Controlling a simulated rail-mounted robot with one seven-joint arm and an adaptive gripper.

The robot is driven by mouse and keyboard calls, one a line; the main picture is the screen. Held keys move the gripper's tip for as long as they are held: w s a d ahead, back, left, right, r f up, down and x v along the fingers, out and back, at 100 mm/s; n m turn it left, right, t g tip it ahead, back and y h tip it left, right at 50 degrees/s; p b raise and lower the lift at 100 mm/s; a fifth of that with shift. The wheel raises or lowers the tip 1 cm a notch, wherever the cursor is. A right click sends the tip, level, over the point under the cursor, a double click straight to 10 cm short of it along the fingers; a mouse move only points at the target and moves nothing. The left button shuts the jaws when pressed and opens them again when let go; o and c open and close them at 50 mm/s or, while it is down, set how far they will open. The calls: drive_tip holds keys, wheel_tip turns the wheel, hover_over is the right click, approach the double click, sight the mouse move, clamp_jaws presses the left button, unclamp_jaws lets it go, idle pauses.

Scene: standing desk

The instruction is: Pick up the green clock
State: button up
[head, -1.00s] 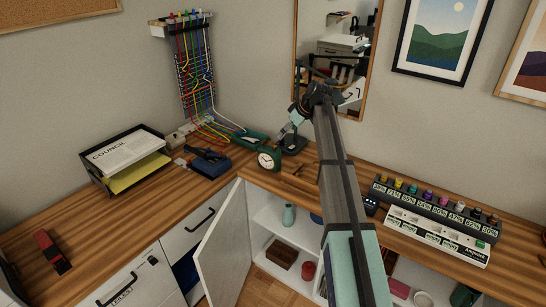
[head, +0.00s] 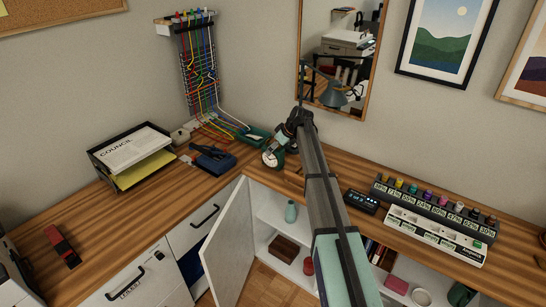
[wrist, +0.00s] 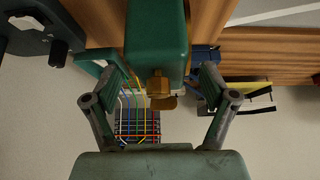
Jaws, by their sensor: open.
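The green clock (head: 269,158) stands on the desk near the corner, its pale round face partly covered by my gripper (head: 279,148) in the head view. In the wrist view the clock's green body (wrist: 157,38) fills the upper middle, with a brass knob (wrist: 158,88) on the end nearest the camera. My gripper (wrist: 158,72) is open, with one finger on each side of the clock. I cannot tell whether either finger touches it.
A blue-and-black tool (head: 212,158) and a black paper tray (head: 130,157) lie to the left. A wire board (head: 198,75) hangs behind. A dark lamp-like part (wrist: 40,35) is close by in the wrist view. A cabinet door (head: 230,250) stands open below.

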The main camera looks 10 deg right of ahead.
drive_tip(key=p+x, duration=0.1)
drive_tip(key=x, duration=0.3)
drive_tip(key=shift+a, duration=0.2)
drive_tip(key=shift+r, duration=0.1)
drive_tip(key=c, duration=1.5)
drive_tip(key=shift+c, duration=0.2)
